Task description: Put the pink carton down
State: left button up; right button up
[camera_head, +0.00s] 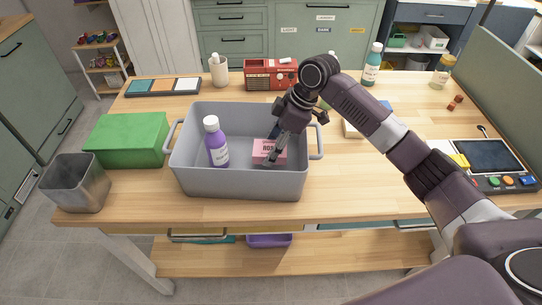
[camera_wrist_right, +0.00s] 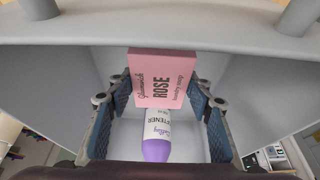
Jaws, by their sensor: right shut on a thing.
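The pink carton (camera_head: 263,151), a box lettered "ROSE", is inside the grey tub (camera_head: 240,185), in its right half. My right gripper (camera_head: 274,148) reaches down into the tub and is shut on the carton. In the right wrist view the carton (camera_wrist_right: 162,78) sits between the two blue finger pads. Whether its underside touches the tub floor cannot be told. A purple softener bottle (camera_head: 217,146) stands in the tub's left half, apart from the carton; it also shows in the right wrist view (camera_wrist_right: 157,135). My left gripper is not in view.
A green box (camera_head: 127,140) and a metal bin (camera_head: 75,184) stand left of the tub. A control panel (camera_head: 485,160) lies at the right. Bare wood shows along the front edge.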

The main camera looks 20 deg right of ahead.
jog(key=shift+f+p, duration=0.35)
jog(key=shift+f, duration=1.75)
jog(key=shift+s+f, duration=0.1)
jog(key=o, duration=1.3)
jog(key=shift+d+r, duration=0.15)
jog(key=shift+r, duration=0.35)
jog(key=b+v, duration=0.2)
jog(key=v, duration=0.9)
jog(key=shift+r, duration=0.1)
